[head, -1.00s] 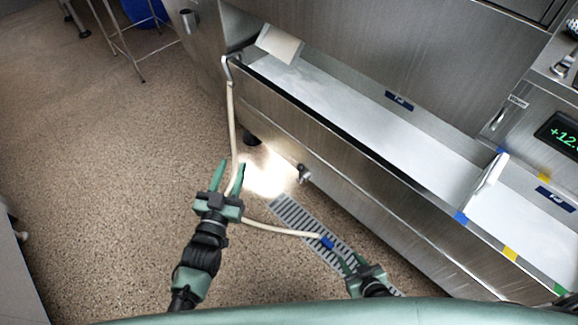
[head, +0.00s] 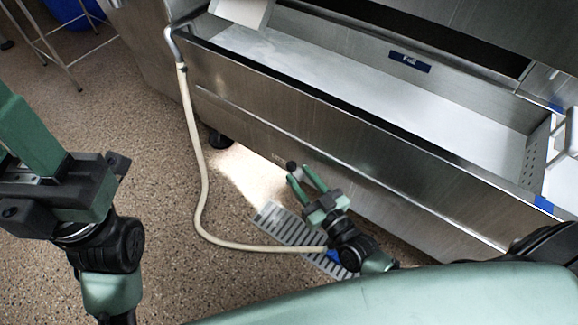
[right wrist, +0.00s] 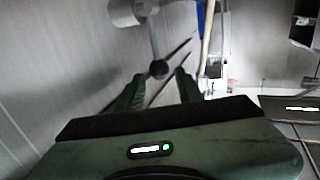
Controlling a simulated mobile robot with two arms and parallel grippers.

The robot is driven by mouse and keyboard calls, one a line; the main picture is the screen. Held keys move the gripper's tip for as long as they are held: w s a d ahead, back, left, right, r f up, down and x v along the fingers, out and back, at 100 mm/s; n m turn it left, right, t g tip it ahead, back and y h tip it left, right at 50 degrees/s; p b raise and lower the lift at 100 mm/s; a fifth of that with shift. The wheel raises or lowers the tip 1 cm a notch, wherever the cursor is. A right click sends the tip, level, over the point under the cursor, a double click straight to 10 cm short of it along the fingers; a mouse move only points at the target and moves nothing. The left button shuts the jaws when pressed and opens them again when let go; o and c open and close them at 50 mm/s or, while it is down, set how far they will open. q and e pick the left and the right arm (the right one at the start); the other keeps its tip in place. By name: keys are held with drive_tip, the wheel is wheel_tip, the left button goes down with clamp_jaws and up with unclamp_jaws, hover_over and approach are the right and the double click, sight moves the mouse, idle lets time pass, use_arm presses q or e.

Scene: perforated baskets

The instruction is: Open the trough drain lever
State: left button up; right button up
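The trough drain lever is a short metal rod with a dark ball knob (head: 291,166), low on the front of the steel trough (head: 330,165). In the right wrist view the rod hangs from a round metal valve body (right wrist: 126,12) and ends in the dark knob (right wrist: 159,69). My right gripper (head: 299,173) is open at the lever. In the right wrist view the knob lies between the lines of its two spread fingers (right wrist: 159,80), near their tips; I cannot tell whether they touch it. My left gripper (head: 30,125) is large at the left edge, partly cut off, away from the lever.
A cream hose (head: 200,190) hangs from a bent metal pipe at the trough's left end and runs along the floor behind my right gripper. A slotted floor drain (head: 285,222) lies below. A blue "Full" label (head: 410,62) marks the trough's inner wall.

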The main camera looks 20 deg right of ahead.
sight(292, 166)
drive_tip(key=b+x, duration=0.1)
drive_tip(key=x, duration=0.4)
drive_tip(key=shift+b, duration=0.3)
drive_tip(key=shift+d, duration=0.1)
clamp_jaws()
drive_tip(key=shift+f, duration=0.1)
idle(0.9)
